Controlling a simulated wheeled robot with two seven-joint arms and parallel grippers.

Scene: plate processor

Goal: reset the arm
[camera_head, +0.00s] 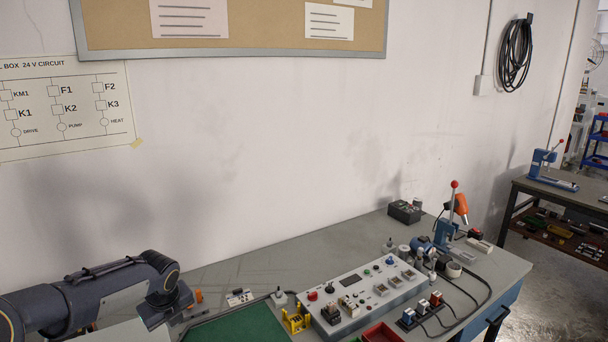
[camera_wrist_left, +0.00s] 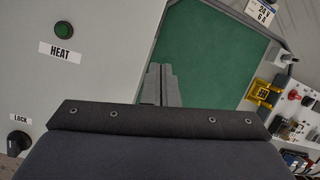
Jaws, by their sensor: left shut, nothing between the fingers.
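My left arm comes in from the left in the head view, bent over the left part of the workbench (camera_head: 330,250). Its fingertips are out of sight there. In the left wrist view my left gripper (camera_wrist_left: 160,85) is shut and empty. It shows above the green mat (camera_wrist_left: 212,45), close to the edge of a light grey panel (camera_wrist_left: 95,75). The panel carries a green lamp (camera_wrist_left: 64,30) above a HEAT label and a black knob marked LOCK (camera_wrist_left: 18,142). My right gripper is not in either view.
A control box (camera_head: 365,292) with buttons and a small screen stands right of the green mat (camera_head: 240,326). A yellow part (camera_head: 296,320) and a red tray (camera_head: 381,334) lie near it. A blue press (camera_head: 446,232) with a red-tipped lever stands farther right. The bench's back middle is clear.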

